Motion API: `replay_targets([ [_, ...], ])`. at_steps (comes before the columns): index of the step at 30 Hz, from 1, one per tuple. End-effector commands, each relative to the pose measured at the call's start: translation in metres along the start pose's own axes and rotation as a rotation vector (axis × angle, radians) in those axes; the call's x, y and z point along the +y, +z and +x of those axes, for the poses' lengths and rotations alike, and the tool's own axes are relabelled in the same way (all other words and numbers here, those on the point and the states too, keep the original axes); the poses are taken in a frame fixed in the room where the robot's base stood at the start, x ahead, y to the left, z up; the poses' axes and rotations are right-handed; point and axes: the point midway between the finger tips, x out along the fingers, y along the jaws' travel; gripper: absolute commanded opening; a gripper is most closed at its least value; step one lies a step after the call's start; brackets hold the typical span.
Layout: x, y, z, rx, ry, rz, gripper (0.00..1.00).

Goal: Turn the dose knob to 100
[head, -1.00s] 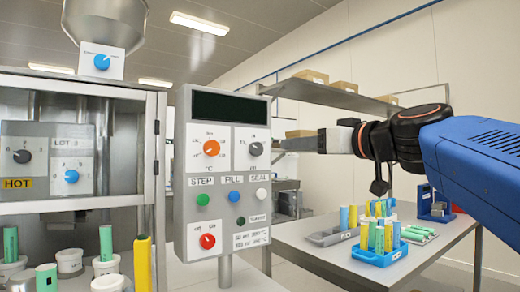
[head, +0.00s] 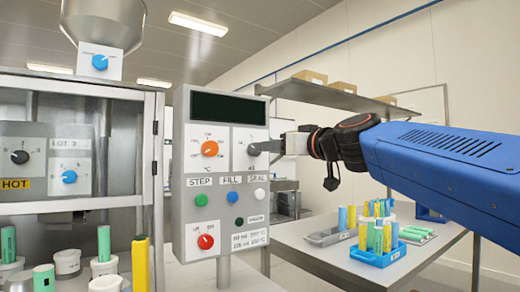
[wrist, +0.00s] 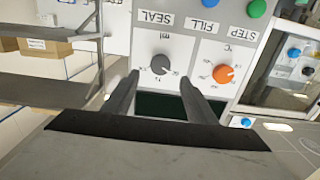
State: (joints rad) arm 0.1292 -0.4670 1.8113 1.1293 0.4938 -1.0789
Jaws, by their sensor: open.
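The dose knob is the dark grey knob (head: 254,149) on the white dial plate at the right of the control panel, above the SEAL label. In the wrist view, which is upside down, the same knob (wrist: 160,65) shows beside a small "ml" mark. Its scale numbers are too small to read. My gripper (head: 279,146) is at the panel's right side, close to the knob. In the wrist view my gripper (wrist: 158,78) is open, one finger on each side of the knob with gaps between. I cannot tell whether the fingertips reach its depth.
An orange knob (head: 209,148) sits left of the dose knob. Green (head: 201,199), blue (head: 232,196) and white (head: 258,195) buttons lie below, and a red knob (head: 206,241) lower left. A blue tray (head: 372,257) of tubes stands on the right table.

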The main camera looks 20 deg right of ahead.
Motion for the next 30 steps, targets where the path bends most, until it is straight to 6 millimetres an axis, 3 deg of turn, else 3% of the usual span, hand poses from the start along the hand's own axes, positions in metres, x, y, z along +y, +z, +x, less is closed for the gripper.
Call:
replay_targets([
  [6, -0.001, 0.001, 0.039, -0.002, -0.003, 0.002, 0.52],
  [12, 0.0, 0.0, 0.061, -0.001, -0.001, 0.001, 0.52],
  [26, 0.0, 0.0, 0.07, 0.0, 0.0, 0.001, 0.52],
  [30, 0.0, 0.0, 0.07, 0.0, 0.0, 0.001, 0.18],
])
